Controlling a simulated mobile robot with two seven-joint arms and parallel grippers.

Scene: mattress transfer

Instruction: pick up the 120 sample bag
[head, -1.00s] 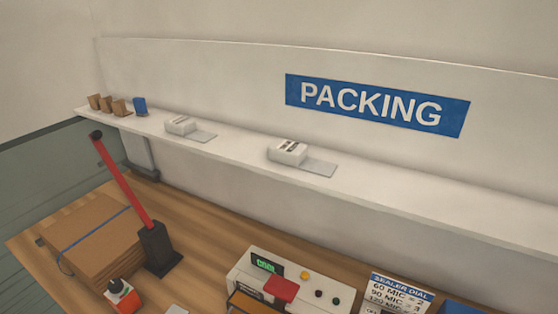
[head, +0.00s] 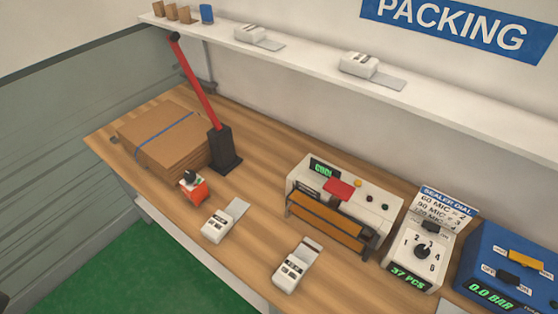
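No bag with a readable 120 mark shows. Two white blocks with flat grey sheets lie on the bench, a left one (head: 217,224) and a right one (head: 290,274). Two similar white blocks stand on the wall shelf, a left one (head: 250,34) and a right one (head: 360,64). Their small dark print is too small to read, so I cannot tell which, if any, is the 120 sample bag. Neither of my grippers is in view.
The wooden bench (head: 262,155) holds a cardboard stack (head: 165,135), a red-armed post (head: 222,150), an orange-red device (head: 194,188), a sealer (head: 330,218), a dial box (head: 420,255) and a blue box (head: 510,262). The shelf (head: 300,52) runs above. Green floor (head: 100,265) lies in front.

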